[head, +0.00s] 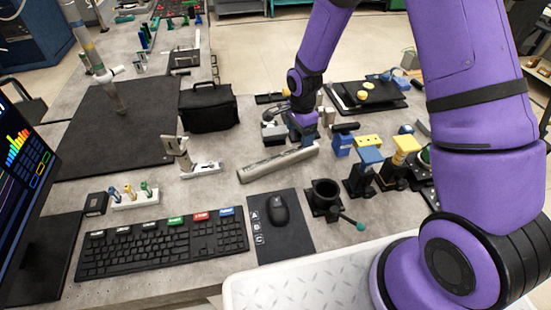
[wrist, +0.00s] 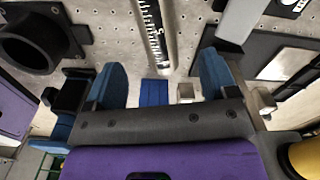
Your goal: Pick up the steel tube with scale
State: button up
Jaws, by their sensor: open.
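The steel tube with scale (head: 278,163) lies on the grey workbench in the head view, tilted slightly up to the right. My gripper (wrist: 160,82) is open, with one finger to each side of the tube's line and nothing held. In the head view my gripper (head: 301,138) is just behind the tube's right part; its fingertips are hard to make out there.
A black cup-like holder (head: 325,196) stands in front of the tube's right end. Blue and yellow clamp-like fixtures (head: 368,160) stand to the right. A mouse (head: 279,210) and keyboard (head: 163,247) lie in front, a black bag (head: 208,108) behind left.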

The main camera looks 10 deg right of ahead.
aim_at(301, 151)
notch_tip(301, 151, down, 4)
jog(key=shift+r, duration=0.2)
jog(key=shift+d+f, duration=0.2)
jog(key=shift+f, duration=1.1)
jog(key=shift+d+f, duration=0.2)
jog(key=shift+f, duration=1.1)
jog(key=c, duration=1.4)
jog(key=shift+r, duration=0.1)
